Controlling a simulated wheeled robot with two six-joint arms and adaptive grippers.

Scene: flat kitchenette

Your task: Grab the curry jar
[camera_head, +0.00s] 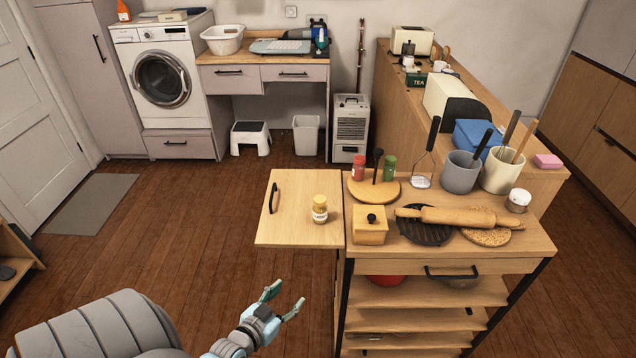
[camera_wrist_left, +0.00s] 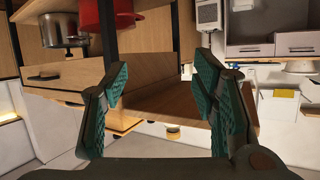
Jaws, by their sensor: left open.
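The curry jar (camera_head: 320,211), small with a yellowish body and a pale label, stands upright on the wooden side leaf (camera_head: 285,232) of the kitchen cart, near its right edge. My left gripper (camera_head: 284,299) is open and empty, in front of the leaf and apart from the jar. In the left wrist view, which looks upside down, the open fingers (camera_wrist_left: 160,75) frame the cart's edge. A small pale yellow thing (camera_wrist_left: 172,133), probably the jar, shows partly behind the leaf between them. My right gripper is not in view.
A wooden box (camera_head: 370,226) stands on the cart right of the jar. Beyond it are a rolling pin (camera_head: 455,216), a round board with red and green shakers (camera_head: 374,187), and utensil pots. The leaf left of the jar is clear apart from a dark handle (camera_head: 273,198).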

